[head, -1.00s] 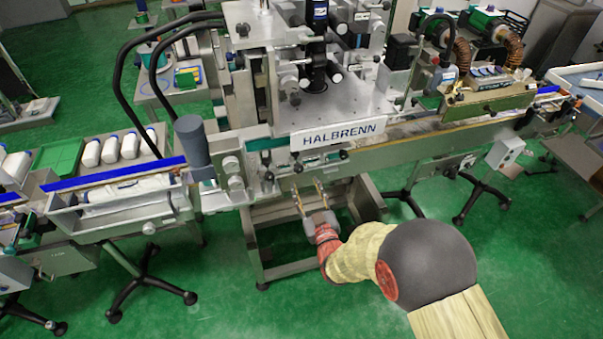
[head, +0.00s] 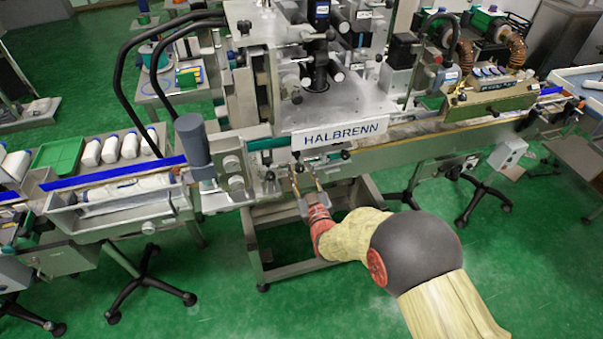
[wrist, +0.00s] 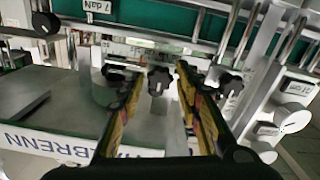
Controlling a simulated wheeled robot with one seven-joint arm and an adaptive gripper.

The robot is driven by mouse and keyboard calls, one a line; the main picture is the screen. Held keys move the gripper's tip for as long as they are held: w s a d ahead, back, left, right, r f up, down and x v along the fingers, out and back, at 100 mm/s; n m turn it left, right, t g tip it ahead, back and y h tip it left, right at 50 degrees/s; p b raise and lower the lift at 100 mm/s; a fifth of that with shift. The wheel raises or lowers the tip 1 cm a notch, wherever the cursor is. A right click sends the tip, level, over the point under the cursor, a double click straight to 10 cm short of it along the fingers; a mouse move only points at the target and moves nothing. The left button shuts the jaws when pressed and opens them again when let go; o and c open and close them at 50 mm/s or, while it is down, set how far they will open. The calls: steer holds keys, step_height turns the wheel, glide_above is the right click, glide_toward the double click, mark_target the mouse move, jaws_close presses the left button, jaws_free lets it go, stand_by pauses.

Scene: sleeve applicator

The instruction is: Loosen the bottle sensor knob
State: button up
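My gripper (head: 304,178) is below the front rail of the HALBRENN machine, with its fingers pointing at it. In the wrist view my gripper (wrist: 152,74) is open, its two yellow-sided fingers spread apart. A dark lobed knob (wrist: 159,78) shows in the gap between the fingertips; I cannot tell whether they touch it. A second dark lobed knob (wrist: 230,84) is just right of the right finger, and a round black knob (wrist: 45,22) is at the upper left. No readable label shows which is the bottle sensor knob.
The HALBRENN plate (head: 339,134) is above and right of the gripper in the head view. In the wrist view pale round knobs (wrist: 293,116) and metal rods are at the right. A grey cylinder (head: 193,140) stands left. Green floor is open in front.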

jaws_close()
